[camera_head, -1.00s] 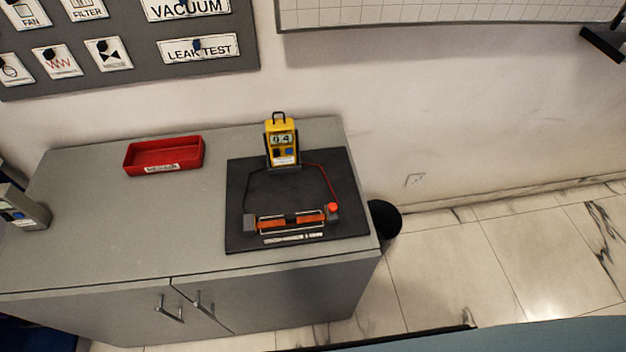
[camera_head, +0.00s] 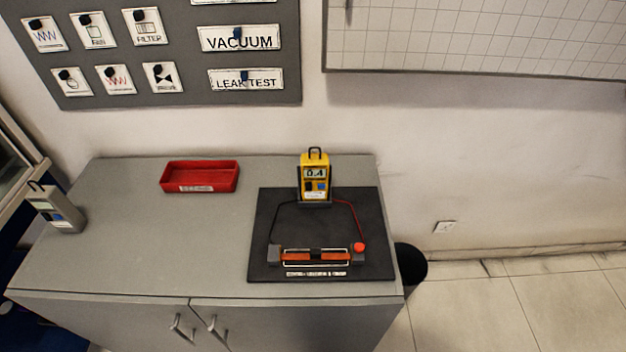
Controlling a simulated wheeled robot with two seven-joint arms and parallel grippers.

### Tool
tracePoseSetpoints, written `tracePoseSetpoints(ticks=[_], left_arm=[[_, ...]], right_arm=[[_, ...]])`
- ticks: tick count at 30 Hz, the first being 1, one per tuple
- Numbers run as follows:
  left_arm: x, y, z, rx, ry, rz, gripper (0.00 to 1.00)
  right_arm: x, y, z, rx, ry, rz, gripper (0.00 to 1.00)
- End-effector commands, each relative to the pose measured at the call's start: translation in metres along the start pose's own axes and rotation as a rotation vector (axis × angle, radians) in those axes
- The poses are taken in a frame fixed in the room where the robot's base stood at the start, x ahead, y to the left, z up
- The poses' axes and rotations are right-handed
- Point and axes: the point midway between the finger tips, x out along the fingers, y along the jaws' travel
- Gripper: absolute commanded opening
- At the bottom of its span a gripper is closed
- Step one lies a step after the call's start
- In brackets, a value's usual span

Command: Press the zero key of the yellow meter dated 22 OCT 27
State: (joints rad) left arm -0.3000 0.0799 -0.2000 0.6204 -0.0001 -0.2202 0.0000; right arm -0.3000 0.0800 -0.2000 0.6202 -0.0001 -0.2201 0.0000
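A yellow meter (camera_head: 314,177) with a black top handle stands upright at the back of a black mat (camera_head: 267,237) on the grey cabinet. Its display seems to read 0.4. A dark key and a blue key sit below the display, with a white label under them. The label's date is too small to read, and I cannot tell which key is the zero key. Neither of my grippers is in the head view.
An orange-barred fixture (camera_head: 316,256) with a red knob (camera_head: 359,247) lies at the mat's front, wired to the meter. A red tray (camera_head: 200,178) and a grey meter (camera_head: 56,209) stand left on the cabinet top (camera_head: 150,235). A black bin (camera_head: 411,265) is at right.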

Motion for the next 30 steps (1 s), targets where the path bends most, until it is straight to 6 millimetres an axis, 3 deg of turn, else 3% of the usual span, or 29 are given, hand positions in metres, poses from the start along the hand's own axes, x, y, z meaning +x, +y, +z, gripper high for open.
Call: tracePoseSetpoints(ticks=[4, 30], left_arm=[[0.0000, -0.0001, 0.0000, 0.000, 0.000, 0.000, 0.72], [0.0000, -0.0001, 0.0001, 0.000, 0.000, 0.000, 0.72]], right_arm=[[0.0000, 0.0001, 0.0000, 0.000, 0.000, 0.000, 0.00], [0.0000, 0.0001, 0.0001, 0.000, 0.000, 0.000, 0.00]])
